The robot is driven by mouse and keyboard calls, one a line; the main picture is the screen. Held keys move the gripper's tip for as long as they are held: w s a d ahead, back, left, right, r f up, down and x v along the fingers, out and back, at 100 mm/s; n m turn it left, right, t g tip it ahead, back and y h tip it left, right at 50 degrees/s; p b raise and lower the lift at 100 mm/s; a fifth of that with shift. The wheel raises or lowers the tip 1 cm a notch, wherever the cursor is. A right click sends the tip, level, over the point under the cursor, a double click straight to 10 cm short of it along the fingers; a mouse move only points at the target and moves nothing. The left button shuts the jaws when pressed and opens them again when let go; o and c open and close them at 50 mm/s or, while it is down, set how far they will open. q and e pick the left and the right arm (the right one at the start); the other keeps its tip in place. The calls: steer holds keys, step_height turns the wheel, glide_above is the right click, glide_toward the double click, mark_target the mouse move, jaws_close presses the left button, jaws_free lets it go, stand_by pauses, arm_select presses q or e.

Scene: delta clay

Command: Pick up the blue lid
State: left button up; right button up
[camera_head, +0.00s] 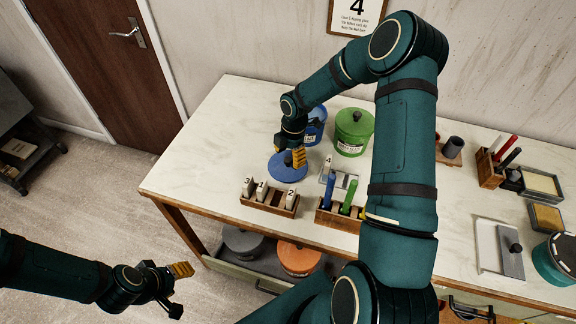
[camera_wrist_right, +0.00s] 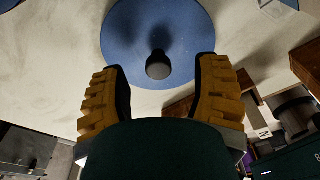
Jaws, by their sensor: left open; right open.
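The blue lid (camera_head: 283,172) lies flat on the white table near its left end. It also shows in the right wrist view (camera_wrist_right: 125,38), round, with a dark knob (camera_wrist_right: 158,66) at its middle. My right gripper (camera_head: 294,157) is over the lid; in the wrist view its yellow fingers (camera_wrist_right: 160,95) are open, with the knob beyond and between their tips. My left gripper (camera_head: 180,284) is open and empty, off the table at the lower left.
A blue pot (camera_head: 316,128) and a green lidded pot (camera_head: 353,132) stand behind the lid. A wooden rack with numbered blocks (camera_head: 270,200) and a holder with blue and green sticks (camera_head: 337,215) stand in front. Free table lies left of the lid.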

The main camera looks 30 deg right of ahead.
mark_target(288, 159)
steer(key=shift+a+f, duration=0.15)
steer(key=shift+f, duration=0.6)
steer(key=shift+a+f, duration=0.1)
steer(key=shift+f, duration=0.65)
steer(key=shift+o, duration=0.2)
jaws_close()
steer(key=shift+w, duration=0.1)
step_height(288, 159, up, 10)
steer(key=shift+d+f, duration=0.1)
steer(key=shift+w+d+r+m+p, duration=0.2)
steer(key=shift+r+m+p, duration=0.1)
steer(key=shift+m+p, duration=0.1)
steer(key=w+d+r+m+p, duration=0.2)
steer(key=d+m, duration=0.4)
steer(key=m, duration=0.3)
steer(key=w+d+r+m+t+h+p, duration=0.1)
steer(key=w+d+r+m+p, duration=0.1)
steer(key=w+d+r+m, duration=0.3)
steer(key=w+d+m, duration=0.1)
steer(key=m, duration=0.3)
steer(key=shift+d+r+m+t, duration=0.3)
steer(key=shift+m, duration=0.1)
